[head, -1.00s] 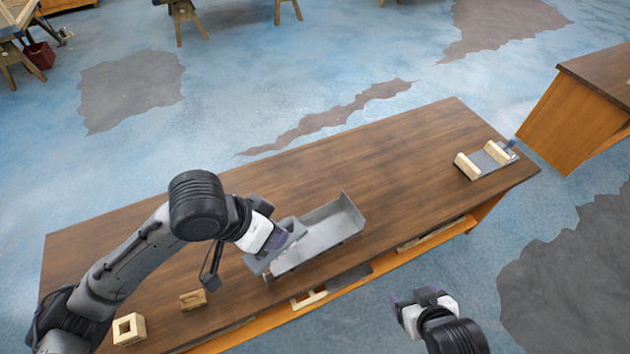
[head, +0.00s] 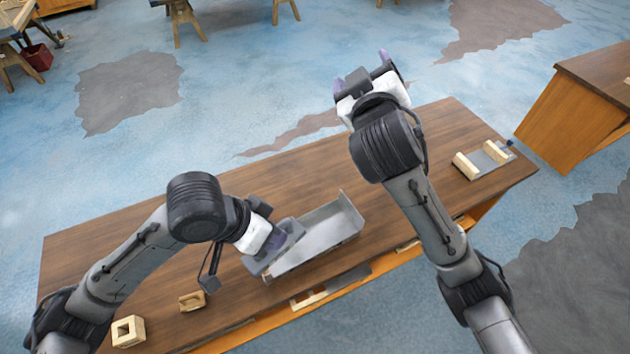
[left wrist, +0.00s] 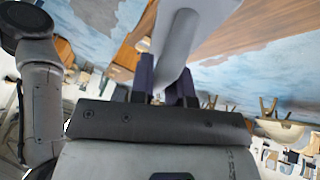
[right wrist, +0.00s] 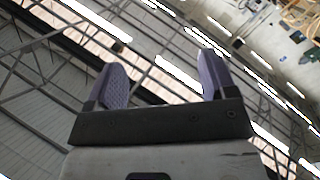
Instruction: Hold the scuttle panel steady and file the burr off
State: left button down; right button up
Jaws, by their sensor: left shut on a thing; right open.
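The scuttle panel (head: 318,234) is a grey sheet-metal channel lying on the wooden workbench. My left gripper (head: 281,236) is shut on its near-left end; in the left wrist view the fingers (left wrist: 166,88) close on the grey metal of the panel (left wrist: 190,35). My right gripper (head: 366,75) is raised high above the bench, open and empty. In the right wrist view its fingers (right wrist: 160,85) stand wide apart with only the ceiling beyond them. The burr cannot be made out. A small bluish handle (head: 508,147), perhaps the file's, shows by a holder at the bench's right end.
The workbench (head: 150,235) has wooden blocks (head: 128,331) and (head: 192,300) at its left end. The holder with two pale wooden blocks (head: 482,158) sits at the right end. A second wooden bench (head: 575,115) stands at right. The bench's far middle is clear.

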jog(key=w+a+r+n+t+y, duration=0.4)
jog(key=w+a+r+n+y, duration=0.35)
jog(key=n, duration=0.55)
jog(key=a+f+n+g+y, duration=0.7)
jog(key=f+n+g+y, duration=0.35)
jog(key=n, duration=0.65)
jog(key=s+f+n+g+h, duration=0.1)
jog(key=s+f+n+g, duration=0.3)
jog(key=f+n+g, duration=0.7)
jog(key=s+d+f+n+g+h, duration=0.25)
jog(key=s+n+g+h, duration=0.2)
jog(key=n, duration=0.25)
jog(key=s+d+f+n+g+h, duration=0.2)
jog(key=s+d+n+g+h, duration=0.1)
jog(key=s+d+n+g, duration=0.25)
jog(key=s+a+f, duration=0.1)
jog(key=s+a, duration=0.2)
jog(key=s+a+f+n, duration=0.1)
jog(key=s+a+f, duration=0.1)
jog(key=s+a, duration=0.1)
jog(key=s+a+f+n, duration=0.1)
jog(key=s+a+f, duration=0.1)
jog(key=a, duration=0.1)
jog(key=shift+s+a, duration=0.35)
jog(key=shift+s, duration=0.05)
